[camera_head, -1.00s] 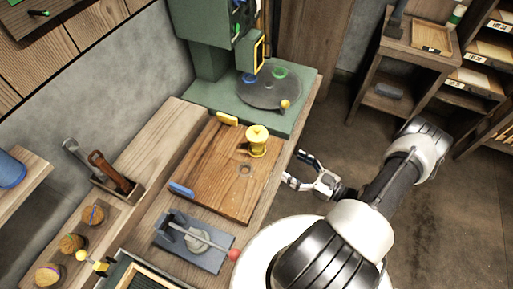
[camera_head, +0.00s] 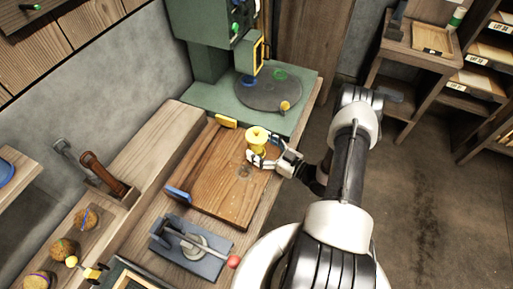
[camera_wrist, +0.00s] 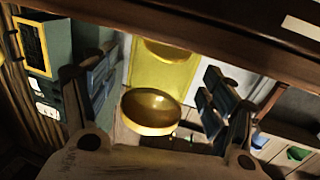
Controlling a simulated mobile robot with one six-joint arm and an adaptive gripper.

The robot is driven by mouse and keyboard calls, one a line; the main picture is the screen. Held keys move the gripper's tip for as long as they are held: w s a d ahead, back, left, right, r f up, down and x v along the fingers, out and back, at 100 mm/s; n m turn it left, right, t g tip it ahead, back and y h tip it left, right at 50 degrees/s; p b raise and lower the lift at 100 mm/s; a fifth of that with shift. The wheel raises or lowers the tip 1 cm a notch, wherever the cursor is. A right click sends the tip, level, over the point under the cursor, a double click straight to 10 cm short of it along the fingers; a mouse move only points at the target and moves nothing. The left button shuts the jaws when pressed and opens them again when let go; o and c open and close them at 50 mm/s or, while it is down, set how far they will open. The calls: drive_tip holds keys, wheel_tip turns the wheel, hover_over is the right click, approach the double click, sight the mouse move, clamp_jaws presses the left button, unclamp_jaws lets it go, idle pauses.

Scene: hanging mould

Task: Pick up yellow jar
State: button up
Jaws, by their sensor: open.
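The yellow jar (camera_head: 257,137) stands upright on the wooden board (camera_head: 215,195) on the bench. It has a wide rounded top and a narrower waist. My gripper (camera_head: 257,160) is at the jar's lower part, on its near right side, with its fingers around or beside it. In the wrist view the yellow jar (camera_wrist: 150,108) lies between the two open fingers of my gripper (camera_wrist: 150,100), with a gap visible on each side. I cannot tell whether either finger touches the jar.
A green machine with a dark round plate (camera_head: 268,92) stands behind the board. A grey lever fixture (camera_head: 190,248) with a red knob (camera_head: 234,262) sits in front.

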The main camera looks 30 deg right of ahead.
drive_tip(key=shift+x, duration=1.05)
drive_tip(key=c, duration=1.4)
drive_tip(key=shift+c, duration=0.2)
wheel_tip(320, 180, up, 20)
drive_tip(key=p, duration=0.6)
drive_tip(key=s+d+r+p, duration=0.3)
drive_tip(key=r+p, duration=0.3)
drive_tip(key=r, duration=0.2)
drive_tip(key=shift+v, duration=1)
drive_tip(key=shift+a, duration=0.1)
